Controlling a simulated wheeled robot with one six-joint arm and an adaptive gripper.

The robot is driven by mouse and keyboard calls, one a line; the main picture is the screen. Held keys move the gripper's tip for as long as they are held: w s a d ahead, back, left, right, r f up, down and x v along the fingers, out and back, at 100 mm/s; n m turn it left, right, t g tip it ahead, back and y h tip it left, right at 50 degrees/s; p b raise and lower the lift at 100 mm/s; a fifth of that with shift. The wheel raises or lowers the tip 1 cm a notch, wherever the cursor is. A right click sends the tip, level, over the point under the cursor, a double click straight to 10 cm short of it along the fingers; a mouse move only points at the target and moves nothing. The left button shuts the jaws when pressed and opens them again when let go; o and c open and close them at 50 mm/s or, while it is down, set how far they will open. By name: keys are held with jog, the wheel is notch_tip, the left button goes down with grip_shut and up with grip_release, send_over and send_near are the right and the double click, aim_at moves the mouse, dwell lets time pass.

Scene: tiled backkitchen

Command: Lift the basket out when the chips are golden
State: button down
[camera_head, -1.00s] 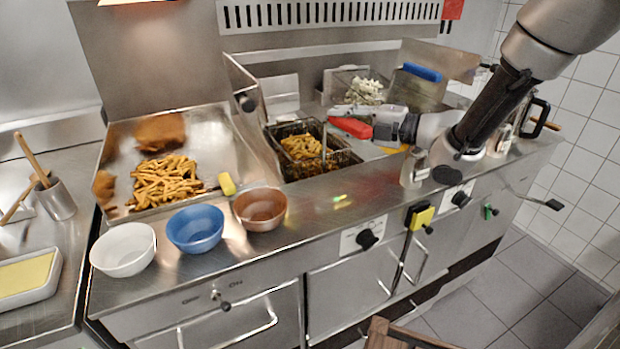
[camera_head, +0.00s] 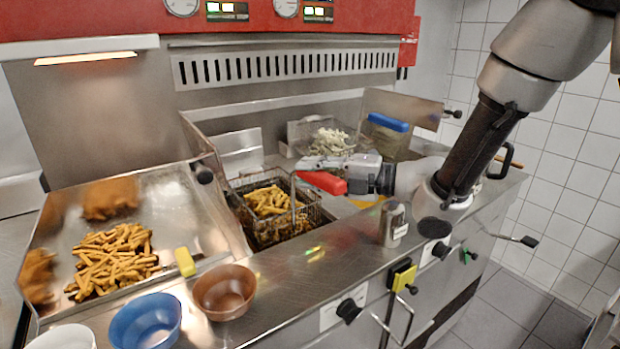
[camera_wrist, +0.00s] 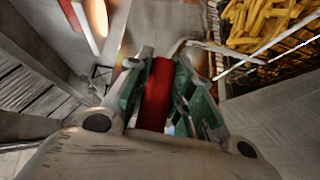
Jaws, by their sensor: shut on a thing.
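The wire fry basket (camera_head: 310,211) holds golden-yellow chips (camera_head: 268,201) and is at the fryer vat (camera_head: 238,200), its mesh side showing above the dark opening. Its red handle (camera_head: 322,182) points right, toward my arm. My gripper (camera_head: 340,172) is shut on this handle. In the wrist view, the red handle (camera_wrist: 157,95) sits between the green finger pads, and the basket's chips (camera_wrist: 262,18) show at the top right. The basket's underside is hard to make out, so I cannot tell whether it touches the oil.
Brown (camera_head: 224,291) and blue (camera_head: 147,322) bowls stand in front. A metal shaker (camera_head: 393,222) stands on the front ledge, near my arm.

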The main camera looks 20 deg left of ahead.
notch_tip(320, 180, up, 11)
jog(key=shift+r, duration=0.1)
dwell(0.5)
